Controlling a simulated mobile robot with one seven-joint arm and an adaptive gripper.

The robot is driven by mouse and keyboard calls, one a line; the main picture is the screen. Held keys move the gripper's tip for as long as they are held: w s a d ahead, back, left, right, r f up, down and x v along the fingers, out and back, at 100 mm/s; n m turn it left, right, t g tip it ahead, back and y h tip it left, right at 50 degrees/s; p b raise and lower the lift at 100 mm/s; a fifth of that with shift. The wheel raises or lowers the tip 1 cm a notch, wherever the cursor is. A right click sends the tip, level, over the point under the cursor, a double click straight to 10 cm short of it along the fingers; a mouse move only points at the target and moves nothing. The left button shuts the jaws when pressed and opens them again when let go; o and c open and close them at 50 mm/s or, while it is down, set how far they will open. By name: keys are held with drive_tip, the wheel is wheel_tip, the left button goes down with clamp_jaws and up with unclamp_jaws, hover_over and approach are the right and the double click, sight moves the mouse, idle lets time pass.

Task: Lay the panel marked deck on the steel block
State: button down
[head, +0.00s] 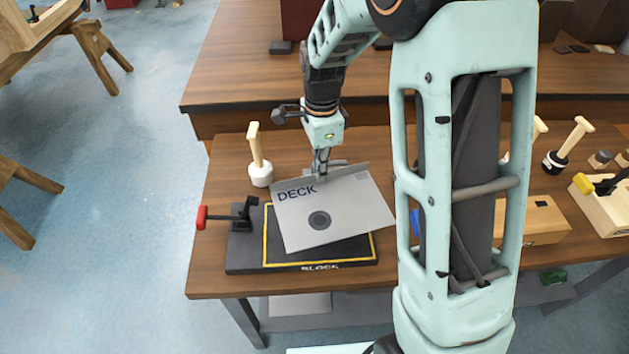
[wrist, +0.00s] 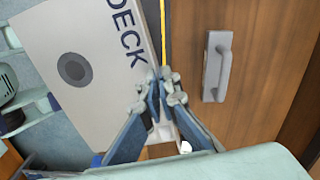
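The light grey panel marked DECK (head: 345,208) has a dark ring on its face and a raised lip along its far edge. My gripper (head: 321,176) is closed at that lip. In the wrist view, the fingers (wrist: 167,88) meet at the edge of the panel (wrist: 105,85), beside the lettering. The steel block (head: 248,258) is dark, with a yellow outline and the word BLOCK on its front. The panel is over it, turned relative to the outline and covering much of it. Its left front corner lies inside the outline. I cannot tell whether they touch.
A red-handled clamp (head: 228,215) stands at the block's left. A blue handle (head: 415,222) shows at right, partly behind my arm. A wooden-handled tool (head: 259,160) stands behind the block. A grey handle (wrist: 217,66) lies near the panel. Wooden blocks stand farther right.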

drive_tip(key=f+m, duration=0.1)
drive_tip(key=a+m, duration=0.1)
drive_tip(key=shift+a+f+m+b, duration=0.2)
drive_tip(key=shift+f+m+b, duration=0.1)
drive_tip(key=shift+f+b, duration=2.3)
drive_tip(key=shift+f, duration=0.95)
drive_tip(key=shift+f, duration=0.2)
drive_tip(key=c, duration=2.6)
unclamp_jaws()
drive_tip(key=shift+c, duration=0.2)
drive_tip(key=o, duration=0.6)
drive_tip(key=shift+c, duration=0.2)
drive_tip(key=shift+o, duration=0.5)
drive_tip(key=o, duration=0.5)
drive_tip(key=shift+c, duration=0.2)
drive_tip(key=shift+r, duration=0.1)
